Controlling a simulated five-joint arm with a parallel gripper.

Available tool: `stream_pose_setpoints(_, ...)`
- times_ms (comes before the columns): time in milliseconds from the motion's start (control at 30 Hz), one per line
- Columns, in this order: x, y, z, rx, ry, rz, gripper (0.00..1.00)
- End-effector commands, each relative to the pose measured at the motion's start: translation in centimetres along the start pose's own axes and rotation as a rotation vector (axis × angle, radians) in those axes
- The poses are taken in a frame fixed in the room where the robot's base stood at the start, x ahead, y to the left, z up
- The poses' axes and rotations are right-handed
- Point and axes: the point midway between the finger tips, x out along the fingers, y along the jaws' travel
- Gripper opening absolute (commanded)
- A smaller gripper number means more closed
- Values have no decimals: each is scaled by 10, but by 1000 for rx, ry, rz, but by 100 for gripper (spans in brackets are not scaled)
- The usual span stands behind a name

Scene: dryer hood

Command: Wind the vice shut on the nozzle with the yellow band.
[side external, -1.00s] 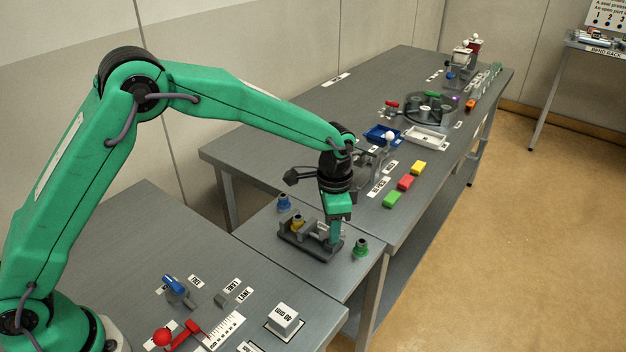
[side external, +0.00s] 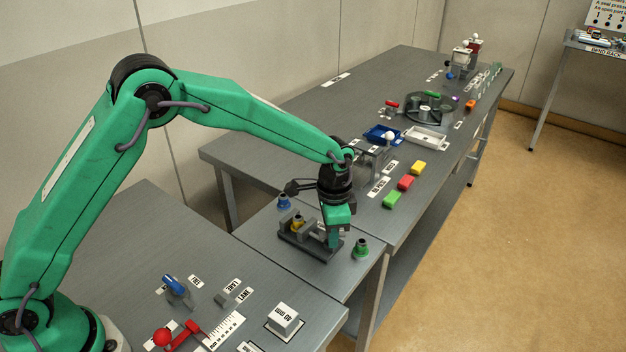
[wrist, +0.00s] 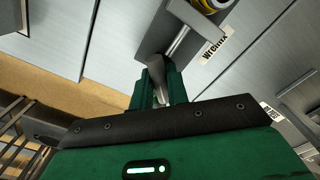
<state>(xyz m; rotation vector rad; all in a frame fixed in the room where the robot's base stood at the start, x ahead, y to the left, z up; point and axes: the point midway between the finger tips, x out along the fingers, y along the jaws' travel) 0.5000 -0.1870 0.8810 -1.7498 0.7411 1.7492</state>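The grey vice (side external: 300,246) stands on the low middle bench; its jaw block also shows in the wrist view (wrist: 158,36). The nozzle with the yellow band (side external: 298,222) stands upright in the vice; its yellow band shows at the top edge of the wrist view (wrist: 208,4). I cannot tell whether the jaws touch it. My gripper (side external: 334,240) points down at the vice's right end. In the wrist view its green fingers (wrist: 160,88) are closed around a grey crank handle at the end of the vice's screw, which they partly hide.
A blue-banded nozzle (side external: 284,203) stands behind the vice and a green-banded nozzle (side external: 361,249) to its right, near the bench edge. Green, red and yellow blocks (side external: 405,182) lie on the far bench. A red-knobbed lever (side external: 178,336) and a white block (side external: 284,319) are on the near bench.

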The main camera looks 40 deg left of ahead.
Motion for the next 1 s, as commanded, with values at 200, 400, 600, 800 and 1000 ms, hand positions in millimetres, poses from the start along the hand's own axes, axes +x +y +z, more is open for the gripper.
stream_pose_setpoints(200, 0, 0, 0, 22, 0, 0, 0)
stream_pose_setpoints(400, 0, 0, 0, 133, 0, 0, 0)
stream_pose_setpoints(600, 0, 1, 0, 212, 0, 0, 0)
stream_pose_setpoints(800, 0, 1, 0, 215, 0, 0, 0)
stream_pose_setpoints(1000, 0, 1, 0, 245, 0, 0, 0)
